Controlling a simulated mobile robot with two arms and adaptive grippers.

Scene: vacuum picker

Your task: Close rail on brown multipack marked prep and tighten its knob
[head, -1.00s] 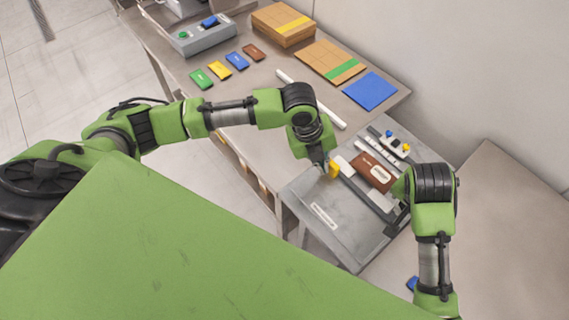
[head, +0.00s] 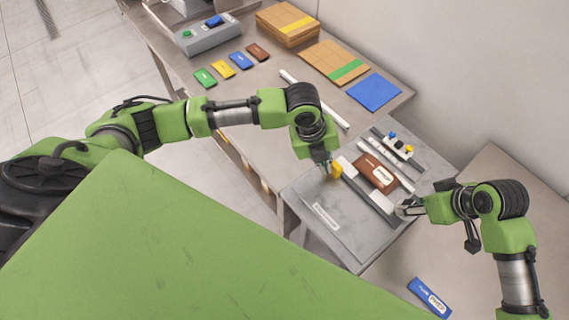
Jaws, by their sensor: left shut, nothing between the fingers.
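The brown multipack (head: 368,166) with a white label lies on the grey fixture plate (head: 328,228). A dark rail (head: 366,194) runs along its front side, with pale blocks near both of its ends. A yellow knob (head: 336,171) stands at the rail's left end. My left gripper (head: 328,170) is shut with nothing in it, right beside the knob; whether it touches the knob is unclear. My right gripper (head: 407,210) is low at the rail's right end; its fingers are too small to tell open from shut.
A blue pack (head: 430,297) lies at the lower right. Coloured packs (head: 240,60), cartons (head: 286,24) and a blue sheet (head: 374,92) lie farther back.

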